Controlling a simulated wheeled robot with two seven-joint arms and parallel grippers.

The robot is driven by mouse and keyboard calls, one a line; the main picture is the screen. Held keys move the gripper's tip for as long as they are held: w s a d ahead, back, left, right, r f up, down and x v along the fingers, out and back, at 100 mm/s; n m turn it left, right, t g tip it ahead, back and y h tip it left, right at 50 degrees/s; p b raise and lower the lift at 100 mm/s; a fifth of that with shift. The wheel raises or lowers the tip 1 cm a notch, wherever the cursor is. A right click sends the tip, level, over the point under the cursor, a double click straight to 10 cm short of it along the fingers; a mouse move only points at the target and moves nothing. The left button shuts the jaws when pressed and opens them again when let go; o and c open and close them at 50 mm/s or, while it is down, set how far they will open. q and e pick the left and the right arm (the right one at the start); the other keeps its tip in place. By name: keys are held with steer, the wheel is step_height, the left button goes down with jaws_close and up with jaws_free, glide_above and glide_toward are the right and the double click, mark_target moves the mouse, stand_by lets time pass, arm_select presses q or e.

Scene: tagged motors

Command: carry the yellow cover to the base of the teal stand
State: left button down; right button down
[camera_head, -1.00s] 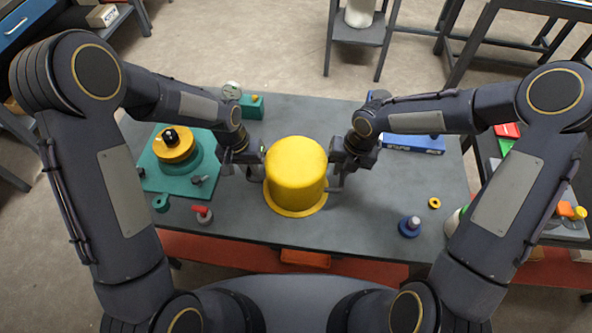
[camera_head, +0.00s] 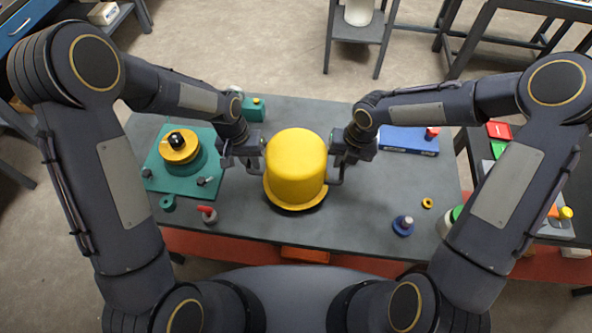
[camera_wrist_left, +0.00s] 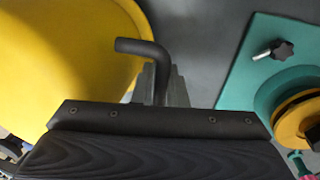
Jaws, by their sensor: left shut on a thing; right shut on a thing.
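The yellow cover (camera_head: 296,165) is a large domed cylinder with a flared rim, at the middle of the table between my two grippers. It is upright, with a dark shadow below its rim, and looks slightly raised. My left gripper (camera_head: 258,163) is shut at its left side and my right gripper (camera_head: 335,168) is shut at its right side. In the left wrist view the cover (camera_wrist_left: 55,60) fills the left, beside a dark bent bar. The teal stand (camera_head: 212,165) is at the left of the table, its flat base carrying a round teal body, a yellow ring and a black knob.
A red-topped peg (camera_head: 208,214) stands in front of the stand. A teal block (camera_head: 254,110) is behind it. A blue case (camera_head: 408,141), a blue peg (camera_head: 403,226) and a small yellow ring (camera_head: 427,203) are at the right.

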stand_by(0.3)
